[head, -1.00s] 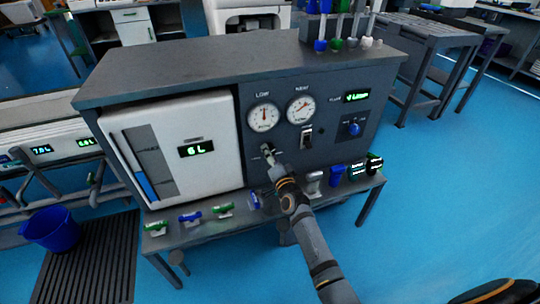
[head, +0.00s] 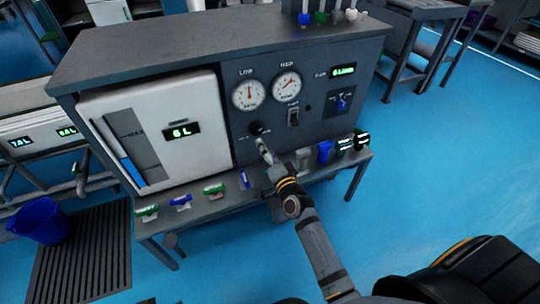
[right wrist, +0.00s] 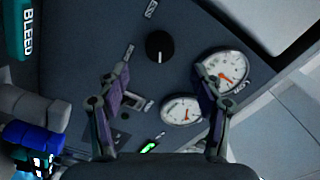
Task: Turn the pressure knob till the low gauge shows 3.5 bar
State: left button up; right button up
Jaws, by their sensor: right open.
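The black pressure knob (head: 257,128) sits on the dark panel below the low gauge (head: 248,94), whose needle points roughly straight up; its number is too small to read. My right gripper (head: 264,149) is in front of and just below the knob, apart from it. In the right wrist view the gripper (right wrist: 163,68) is open and empty. The knob (right wrist: 160,46) shows in line with the gap, beyond the fingertips. The low gauge (right wrist: 225,70) is partly covered by one finger there. My left gripper is not in view.
A second gauge (head: 287,84) is right of the low one, with a switch (head: 293,116) below it. A blue knob (head: 342,103) is further right. A white tank (head: 158,130) is on the left. Small valves and cups line the bench's front edge.

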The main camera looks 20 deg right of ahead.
jog(key=s, duration=0.3)
jog(key=shift+s, duration=0.1)
dwell(0.3)
